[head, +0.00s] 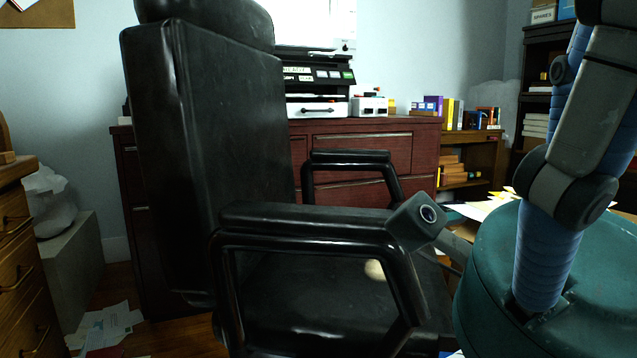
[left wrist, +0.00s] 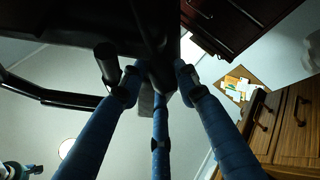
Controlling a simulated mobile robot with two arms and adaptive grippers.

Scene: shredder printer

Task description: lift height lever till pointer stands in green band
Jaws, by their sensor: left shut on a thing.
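A black office chair (head: 205,150) stands in front of me in the head view, with its back to the left and its padded arms nearer the middle. In the left wrist view, the chair's dark underside (left wrist: 70,22) fills the upper left. My left gripper (left wrist: 158,76) has its blue fingers closed around a dark part below the chair, which I take to be the height lever. The lever's outline is lost in shadow. I cannot make out a pointer or a green band. My right gripper is in neither view.
A chair arm (head: 310,222) lies close in the head view. A reddish cabinet (head: 415,150) with a printer (head: 318,80) stands behind the chair. A wooden drawer unit (head: 20,265) is at the left. Papers (head: 105,325) lie on the floor there.

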